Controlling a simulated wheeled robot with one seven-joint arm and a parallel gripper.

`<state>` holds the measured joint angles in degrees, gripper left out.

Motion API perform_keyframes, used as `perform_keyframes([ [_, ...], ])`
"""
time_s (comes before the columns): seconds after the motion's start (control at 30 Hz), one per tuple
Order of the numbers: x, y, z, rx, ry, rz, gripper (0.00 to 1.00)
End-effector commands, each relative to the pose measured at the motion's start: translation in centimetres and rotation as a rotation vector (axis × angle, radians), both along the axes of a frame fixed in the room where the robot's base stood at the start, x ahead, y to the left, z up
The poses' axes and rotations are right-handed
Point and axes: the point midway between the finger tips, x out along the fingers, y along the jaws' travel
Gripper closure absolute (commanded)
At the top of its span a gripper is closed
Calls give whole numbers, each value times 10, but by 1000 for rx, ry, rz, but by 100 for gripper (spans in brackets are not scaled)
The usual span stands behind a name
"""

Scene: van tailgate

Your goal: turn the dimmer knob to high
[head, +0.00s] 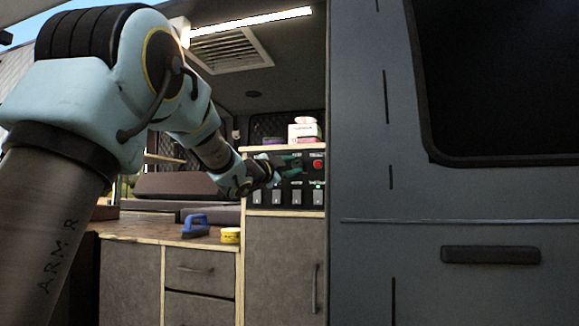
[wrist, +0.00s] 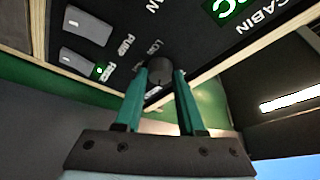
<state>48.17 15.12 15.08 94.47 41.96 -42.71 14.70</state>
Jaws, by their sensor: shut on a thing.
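The dimmer knob (wrist: 156,70) is a dark round knob on the black control panel in the wrist view. The word "LOW" is partly legible beside it, and the rest of its scale is hidden or cut off. My gripper (wrist: 160,78) has two green fingers, one on each side of the knob, shut on it. In the head view my gripper (head: 288,165) reaches the upper left part of the control panel (head: 307,184), and the knob is hidden behind it. I cannot tell the knob's exact setting.
A red button (head: 318,165) is just right of my gripper. A row of rocker switches (head: 296,197) lies below it. A blue brush (head: 195,226) and a yellow round item (head: 230,236) sit on the wooden counter (head: 150,231). The van's grey side door (head: 450,200) stands at right.

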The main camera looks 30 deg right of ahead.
Motion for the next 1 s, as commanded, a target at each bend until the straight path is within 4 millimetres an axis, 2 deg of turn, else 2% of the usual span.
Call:
perform_keyframes([
  [0.03,4,5,5,31,-32,10,100],
  [0.6,6,6,15,424,-398,13,100],
  [1.0,5,7,18,632,-593,15,100],
])
